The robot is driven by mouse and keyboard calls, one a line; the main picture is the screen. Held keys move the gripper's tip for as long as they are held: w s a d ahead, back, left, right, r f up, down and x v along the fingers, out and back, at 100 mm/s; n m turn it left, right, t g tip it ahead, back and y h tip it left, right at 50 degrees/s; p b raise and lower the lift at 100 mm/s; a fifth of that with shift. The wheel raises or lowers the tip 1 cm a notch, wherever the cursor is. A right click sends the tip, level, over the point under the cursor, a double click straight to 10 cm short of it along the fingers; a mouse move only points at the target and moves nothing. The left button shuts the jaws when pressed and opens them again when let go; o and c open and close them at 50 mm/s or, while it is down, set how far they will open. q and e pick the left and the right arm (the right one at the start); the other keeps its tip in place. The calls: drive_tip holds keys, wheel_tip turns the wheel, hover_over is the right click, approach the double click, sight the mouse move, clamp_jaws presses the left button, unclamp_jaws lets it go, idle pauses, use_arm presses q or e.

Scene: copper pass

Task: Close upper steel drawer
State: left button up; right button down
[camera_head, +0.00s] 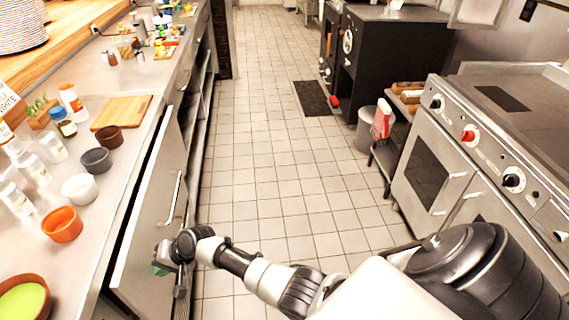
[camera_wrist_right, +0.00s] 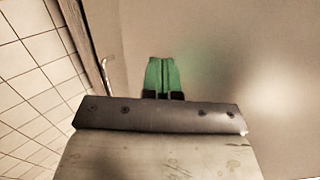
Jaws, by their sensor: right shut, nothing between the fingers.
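The upper steel drawer's front panel (camera_head: 148,225) is on the left in the head view, below the counter edge. A dark gap runs between its top edge and the counter, so it stands out a little. Its bar handle (camera_head: 176,195) is on the front. My right gripper (camera_head: 160,268) is at the near part of the front, shut and empty. In the right wrist view its green fingertips (camera_wrist_right: 162,75) are together before the smooth steel front (camera_wrist_right: 230,50), with the handle (camera_wrist_right: 104,75) to the left. Whether they touch the steel I cannot tell. My left gripper is not in view.
The counter holds an orange bowl (camera_head: 62,225), a white bowl (camera_head: 80,188), dark bowls, bottles and a cutting board (camera_head: 121,112). A steel oven range (camera_head: 470,150) stands on the right. The tiled aisle (camera_head: 270,170) between is clear.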

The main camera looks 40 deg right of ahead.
drive_tip(key=w+a, duration=0.1)
drive_tip(key=w+a+b, duration=0.1)
drive_tip(key=a, duration=0.1)
drive_tip(key=shift+w+a, duration=0.15)
drive_tip(key=shift+a, duration=0.05)
drive_tip(key=shift+w+a+b, duration=0.35)
drive_tip(key=shift+a+b, duration=0.05)
drive_tip(key=shift+a, duration=0.05)
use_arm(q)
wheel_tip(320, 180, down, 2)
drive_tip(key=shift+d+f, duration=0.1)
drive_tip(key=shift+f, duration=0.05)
use_arm(e)
drive_tip(key=shift+a+r, duration=0.15)
drive_tip(key=shift+r, duration=0.05)
drive_tip(key=shift+a+r, duration=0.1)
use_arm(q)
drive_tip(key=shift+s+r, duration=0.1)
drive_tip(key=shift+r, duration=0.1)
